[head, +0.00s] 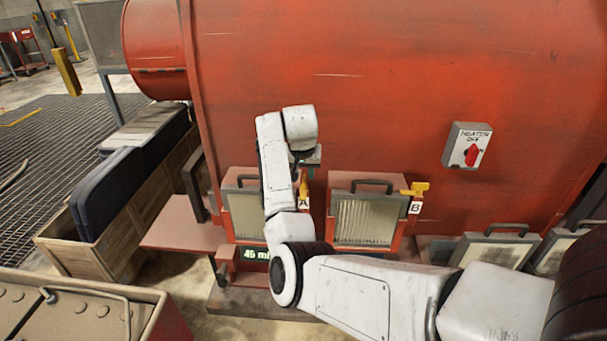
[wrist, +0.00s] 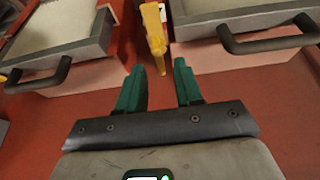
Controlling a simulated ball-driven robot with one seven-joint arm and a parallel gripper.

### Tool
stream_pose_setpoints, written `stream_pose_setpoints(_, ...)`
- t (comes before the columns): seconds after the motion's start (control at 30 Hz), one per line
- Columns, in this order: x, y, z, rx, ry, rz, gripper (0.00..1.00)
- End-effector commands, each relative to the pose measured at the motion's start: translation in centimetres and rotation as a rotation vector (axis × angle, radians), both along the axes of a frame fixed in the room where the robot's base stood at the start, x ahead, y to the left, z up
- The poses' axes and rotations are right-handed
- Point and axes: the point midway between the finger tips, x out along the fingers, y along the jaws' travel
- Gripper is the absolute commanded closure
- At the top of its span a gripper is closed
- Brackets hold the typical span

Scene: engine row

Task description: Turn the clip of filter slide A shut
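Filter slide A (head: 246,215) sits in the red housing with a grey handle on top, partly hidden behind my arm. Its yellow clip (head: 304,186) stands upright at its right edge, above the A label (head: 303,203). In the wrist view the clip (wrist: 154,35) points toward my gripper, beside a slide frame (wrist: 240,50). My gripper (wrist: 160,78) is open, its green fingers apart, with the clip's tip near the gap between the fingertips. I cannot tell whether they touch. In the head view my gripper is mostly hidden by my wrist.
Filter slide B (head: 364,222) is to the right, with its yellow clip (head: 415,189) lying more sideways. A heater switch box (head: 467,146) is on the red wall. Spare filters (head: 493,250) lie at right. A wooden crate (head: 110,250) with dark pads stands at left.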

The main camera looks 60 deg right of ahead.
Motion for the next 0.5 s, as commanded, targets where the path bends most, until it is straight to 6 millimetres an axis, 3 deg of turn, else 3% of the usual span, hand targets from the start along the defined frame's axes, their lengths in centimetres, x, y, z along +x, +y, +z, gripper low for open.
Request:
stream_pose_setpoints(0.2, 0.3, -0.8, -2.1, 0.0, 0.002, 0.001, 0.65)
stream_pose_setpoints(0.5, 0.4, -1.0, -2.6, -0.001, 0.0, 0.0, 0.65)
